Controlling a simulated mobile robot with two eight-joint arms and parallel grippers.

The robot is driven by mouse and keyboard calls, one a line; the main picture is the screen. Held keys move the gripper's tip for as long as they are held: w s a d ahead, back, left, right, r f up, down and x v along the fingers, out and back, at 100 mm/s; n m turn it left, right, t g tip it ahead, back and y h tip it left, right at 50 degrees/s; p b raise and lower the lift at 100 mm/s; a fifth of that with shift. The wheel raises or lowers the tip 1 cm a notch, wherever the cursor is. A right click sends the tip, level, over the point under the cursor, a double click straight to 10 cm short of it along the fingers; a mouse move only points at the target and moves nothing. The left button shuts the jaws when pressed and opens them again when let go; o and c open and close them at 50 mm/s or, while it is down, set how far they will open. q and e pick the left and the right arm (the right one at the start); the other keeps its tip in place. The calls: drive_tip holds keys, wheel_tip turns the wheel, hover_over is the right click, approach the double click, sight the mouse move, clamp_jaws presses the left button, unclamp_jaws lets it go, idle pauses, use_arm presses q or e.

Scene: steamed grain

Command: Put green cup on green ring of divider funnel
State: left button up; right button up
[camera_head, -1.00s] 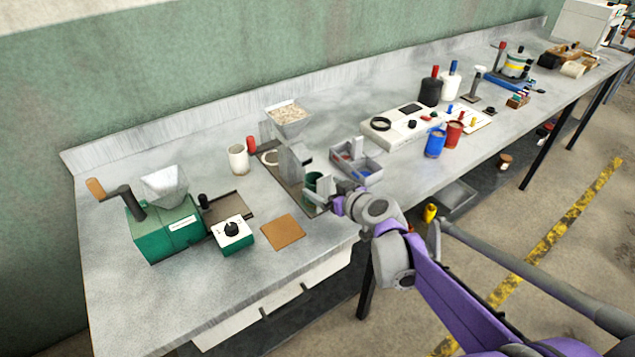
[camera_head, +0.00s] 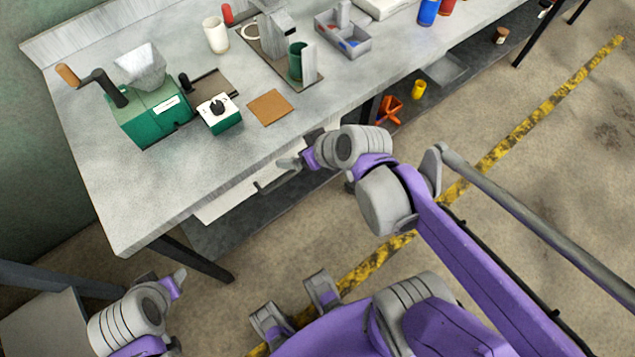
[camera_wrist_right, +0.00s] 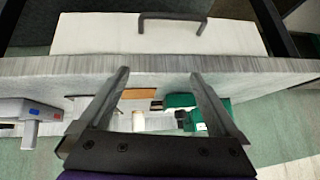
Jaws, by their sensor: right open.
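The green cup (camera_head: 296,62) stands upright at the near end of the divider funnel's base plate (camera_head: 272,48), beside a light grey upright piece. Any ring under the cup is hidden; a white ring (camera_head: 249,31) shows bare at the plate's far left. The funnel's top is cut off by the picture's upper edge. My right gripper (camera_head: 288,164) is in front of the bench edge, apart from the cup. In the right wrist view its fingers (camera_wrist_right: 158,75) are spread and empty. My left gripper (camera_head: 180,277) is low at the left, its jaws unclear.
A white cup (camera_head: 215,36) and a red-capped item (camera_head: 227,14) stand left of the funnel. A green grinder (camera_head: 150,108), control box (camera_head: 219,113) and brown pad (camera_head: 270,107) are left and front. A grey divided tray (camera_head: 343,38) is right. Drawers sit under the bench edge.

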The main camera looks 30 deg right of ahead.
drive_tip(key=s+f+m+g+h, duration=0.1)
drive_tip(key=s+f, duration=0.3)
drive_tip(key=s, duration=0.4)
drive_tip(key=shift+s+a+g+h, duration=0.25)
drive_tip(key=shift+a+g+h, duration=0.15)
drive_tip(key=shift+g+h, duration=0.3)
